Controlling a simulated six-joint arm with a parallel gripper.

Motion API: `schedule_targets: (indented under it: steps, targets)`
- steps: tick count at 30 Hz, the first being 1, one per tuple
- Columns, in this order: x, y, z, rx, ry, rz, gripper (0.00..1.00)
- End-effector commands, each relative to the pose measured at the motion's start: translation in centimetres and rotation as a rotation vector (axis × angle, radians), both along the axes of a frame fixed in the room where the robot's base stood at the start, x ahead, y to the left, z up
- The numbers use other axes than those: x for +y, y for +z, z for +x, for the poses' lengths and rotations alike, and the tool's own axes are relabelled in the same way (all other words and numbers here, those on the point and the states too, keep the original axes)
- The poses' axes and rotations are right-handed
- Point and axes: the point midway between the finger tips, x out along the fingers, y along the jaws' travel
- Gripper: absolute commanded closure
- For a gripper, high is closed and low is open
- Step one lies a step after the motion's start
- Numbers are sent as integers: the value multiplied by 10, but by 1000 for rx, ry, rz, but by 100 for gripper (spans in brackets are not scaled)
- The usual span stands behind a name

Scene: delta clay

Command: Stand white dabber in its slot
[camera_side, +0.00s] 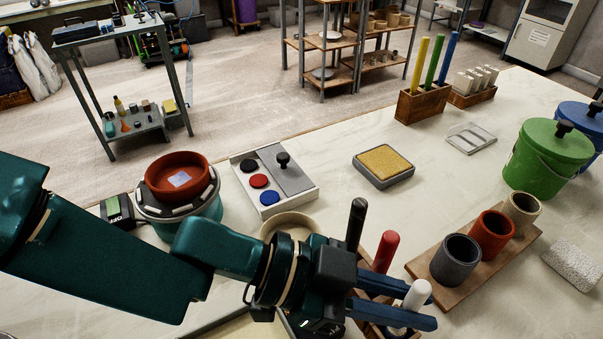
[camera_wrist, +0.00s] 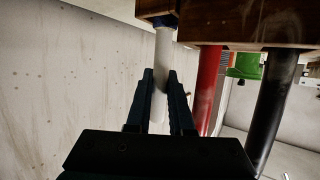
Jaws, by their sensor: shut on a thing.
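The white dabber (camera_side: 418,292) is between the fingers of my gripper (camera_side: 432,308), near the front of the side view. My gripper is shut on its shaft. In the wrist view the white dabber (camera_wrist: 163,50) runs from between the fingertips (camera_wrist: 160,76) to a wooden rack (camera_wrist: 240,22), with a dark blue band at its rack end. It looks in line with the rack's end; whether it sits fully in its slot cannot be told. The red dabber (camera_side: 386,250) and black dabber (camera_side: 355,222) stand in the rack beside it. My fingers hide much of the rack in the side view.
A board with grey, red and beige cups (camera_side: 491,235) stands to the right. A palette box (camera_side: 275,183) and a yellow sponge tray (camera_side: 383,165) lie behind. A red bowl on a bucket (camera_side: 178,177) is at left. Green and blue buckets (camera_side: 545,155) stand far right.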

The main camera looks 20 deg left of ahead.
Motion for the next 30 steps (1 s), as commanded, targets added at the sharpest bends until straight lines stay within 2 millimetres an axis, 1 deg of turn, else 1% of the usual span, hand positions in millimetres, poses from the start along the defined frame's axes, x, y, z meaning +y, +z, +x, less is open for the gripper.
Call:
schedule_targets:
  steps: [21, 30]
  targets:
    - [0, -18, 0, 1, 0, 0, 100]
    - [0, -21, 0, 0, 0, -1, 100]
